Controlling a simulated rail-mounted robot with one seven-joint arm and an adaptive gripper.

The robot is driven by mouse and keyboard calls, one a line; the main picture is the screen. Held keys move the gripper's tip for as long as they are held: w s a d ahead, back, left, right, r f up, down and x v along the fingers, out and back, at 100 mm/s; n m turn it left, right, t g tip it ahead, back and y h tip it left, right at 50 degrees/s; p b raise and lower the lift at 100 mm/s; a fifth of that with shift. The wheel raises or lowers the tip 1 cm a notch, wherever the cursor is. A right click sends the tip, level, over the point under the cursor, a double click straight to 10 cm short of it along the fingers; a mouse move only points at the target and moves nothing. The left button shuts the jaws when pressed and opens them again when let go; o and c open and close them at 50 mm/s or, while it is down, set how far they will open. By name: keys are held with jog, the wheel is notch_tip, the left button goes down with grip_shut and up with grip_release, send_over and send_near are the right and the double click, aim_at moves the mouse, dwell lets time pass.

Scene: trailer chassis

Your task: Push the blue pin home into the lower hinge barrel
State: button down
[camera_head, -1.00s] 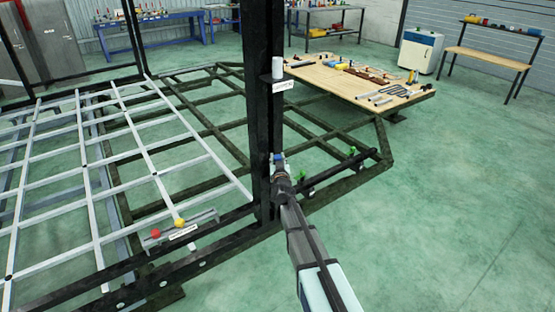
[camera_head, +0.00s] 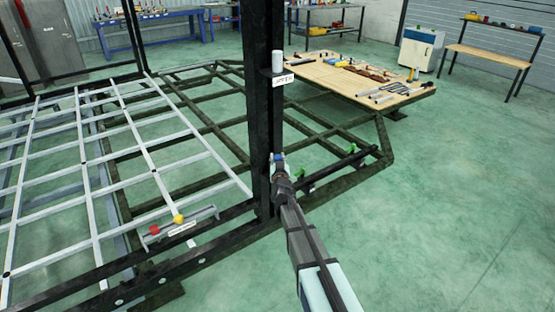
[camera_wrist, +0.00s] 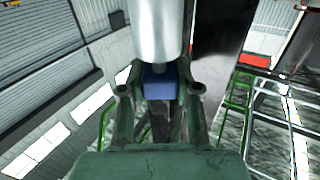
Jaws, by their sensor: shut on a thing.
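The blue pin (camera_wrist: 160,82) shows in the wrist view as a blue block between the fingertips of my gripper (camera_wrist: 160,92). A silver cylinder (camera_wrist: 159,30), apparently the lower hinge barrel, stands directly at the pin's upper end in that view. The pin and cylinder look in line, and any pin shaft inside is hidden. In the head view my gripper (camera_head: 280,170) is at the dark post (camera_head: 260,125), low on its right side. A little blue and light grey shows at the fingertips there; the arm hides most of the rest.
Green-topped parts (camera_head: 299,173) lie along the dark rail to the right. Floor at right is clear.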

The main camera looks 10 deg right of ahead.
jog(key=shift+f+b, duration=0.6)
jog(key=shift+f, duration=0.2)
jog(key=c, duration=0.7)
grip_release()
jog(key=shift+c, duration=0.2)
jog(key=shift+s, duration=0.1)
jog(key=s+a, duration=0.1)
jog(key=s, duration=1)
jog(key=shift+s, duration=0.4)
